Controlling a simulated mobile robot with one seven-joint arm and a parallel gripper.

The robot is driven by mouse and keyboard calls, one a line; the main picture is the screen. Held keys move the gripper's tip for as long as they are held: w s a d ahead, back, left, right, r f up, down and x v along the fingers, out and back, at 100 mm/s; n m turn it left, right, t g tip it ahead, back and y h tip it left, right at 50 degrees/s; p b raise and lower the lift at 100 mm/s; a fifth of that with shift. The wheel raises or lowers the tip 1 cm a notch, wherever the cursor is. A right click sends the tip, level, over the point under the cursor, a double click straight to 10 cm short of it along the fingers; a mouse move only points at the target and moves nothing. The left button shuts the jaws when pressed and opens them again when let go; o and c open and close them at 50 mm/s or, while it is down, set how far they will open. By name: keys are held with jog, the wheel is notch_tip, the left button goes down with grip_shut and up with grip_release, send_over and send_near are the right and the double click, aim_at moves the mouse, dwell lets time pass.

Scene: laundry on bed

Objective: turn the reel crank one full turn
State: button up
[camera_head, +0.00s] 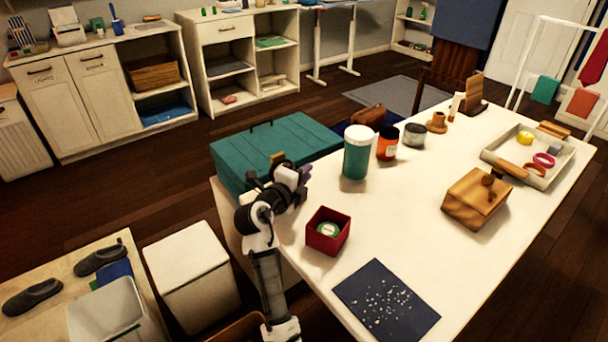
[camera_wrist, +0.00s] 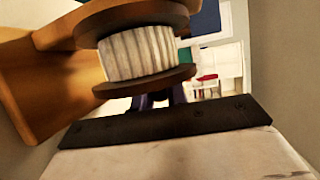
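The reel (camera_wrist: 138,54) fills the upper left of the wrist view. It has pale cord wound between two dark round flanges, on an orange-brown wooden mount (camera_wrist: 45,85). My gripper (camera_wrist: 163,99) is just below the reel in that view, its fingers mostly hidden behind the lower flange and the dark bar of the hand. I cannot make out the crank handle or whether the fingers touch it. In the head view my gripper (camera_head: 304,174) is over the near left end of the table, by the teal chest. The reel is not clearly visible there.
The teal chest (camera_head: 300,132) lies close behind my gripper. A red box (camera_head: 328,232) and a dark blue mat (camera_head: 385,300) are on the white table (camera_head: 405,215). A green jar (camera_head: 357,152) and a wooden box (camera_head: 476,198) stand farther right. The table's middle is clear.

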grip_shut()
jog(key=shift+f+b, duration=0.2)
jog(key=shift+b, duration=0.75)
jog(key=shift+t+b, duration=0.3)
jog(key=shift+b, duration=0.45)
jog(key=r+n+t+h+b, duration=0.1)
jog(key=t+b, duration=0.1)
jog(key=b, duration=0.7)
jog(key=shift+a+h+b, duration=0.1)
jog(key=shift+h+b, duration=0.2)
jog(key=shift+b, duration=0.1)
jog(key=shift+r+n+t+b, duration=0.25)
jog(key=shift+n+t+b, duration=0.2)
jog(key=shift+b, duration=0.5)
jog(key=shift+r+h+b, duration=0.25)
jog(key=shift+h+b, duration=0.05)
jog(key=shift+b, duration=0.05)
